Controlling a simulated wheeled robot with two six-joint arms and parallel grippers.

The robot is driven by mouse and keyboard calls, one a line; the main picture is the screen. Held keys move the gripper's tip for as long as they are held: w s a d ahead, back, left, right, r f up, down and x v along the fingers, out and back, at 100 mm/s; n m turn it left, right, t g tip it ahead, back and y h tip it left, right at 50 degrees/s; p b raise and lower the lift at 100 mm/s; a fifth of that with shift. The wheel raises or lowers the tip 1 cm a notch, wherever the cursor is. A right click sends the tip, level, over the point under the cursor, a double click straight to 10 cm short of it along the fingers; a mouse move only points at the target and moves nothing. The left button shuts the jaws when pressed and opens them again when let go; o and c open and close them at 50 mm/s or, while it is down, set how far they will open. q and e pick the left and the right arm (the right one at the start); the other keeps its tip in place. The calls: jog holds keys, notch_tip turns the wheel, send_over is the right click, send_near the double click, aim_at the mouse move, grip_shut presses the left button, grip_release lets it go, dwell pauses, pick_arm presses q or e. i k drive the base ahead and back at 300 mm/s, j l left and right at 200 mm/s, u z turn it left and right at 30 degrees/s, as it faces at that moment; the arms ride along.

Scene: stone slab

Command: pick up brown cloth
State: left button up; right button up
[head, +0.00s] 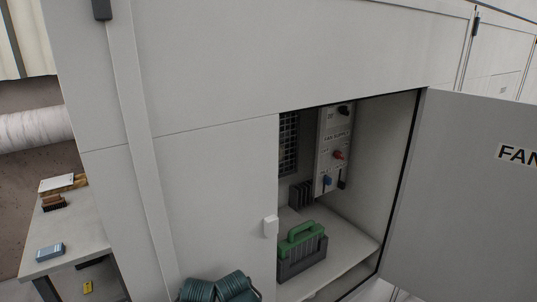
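I cannot make out a brown cloth for certain. A small dark brown item (53,203) lies on the grey table at the left; it is too small to tell whether it is cloth. Neither of my grippers is in view.
The table (85,238) also holds a tan block with a white sheet (62,183) and a blue-grey box (49,252). An open cabinet holds a green-handled case (302,250) and a switch panel (335,150). Its grey door (460,200) swings out right. Dark teal ribbed things (232,286) are at the bottom.

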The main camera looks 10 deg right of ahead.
aim_at(43, 254)
jog(key=k, duration=0.15)
jog(key=u, duration=2.55)
jog(key=i+z, duration=0.15)
jog(key=i, duration=0.95)
jog(key=i+z, duration=0.45)
jog(key=i+j+z, duration=0.2)
jog(key=i+z, duration=0.3)
jog(key=i+l+z, duration=0.1)
jog(key=i+z, duration=0.35)
jog(key=i+j+z, duration=0.1)
jog(key=i+z, duration=0.55)
jog(key=z, duration=0.3)
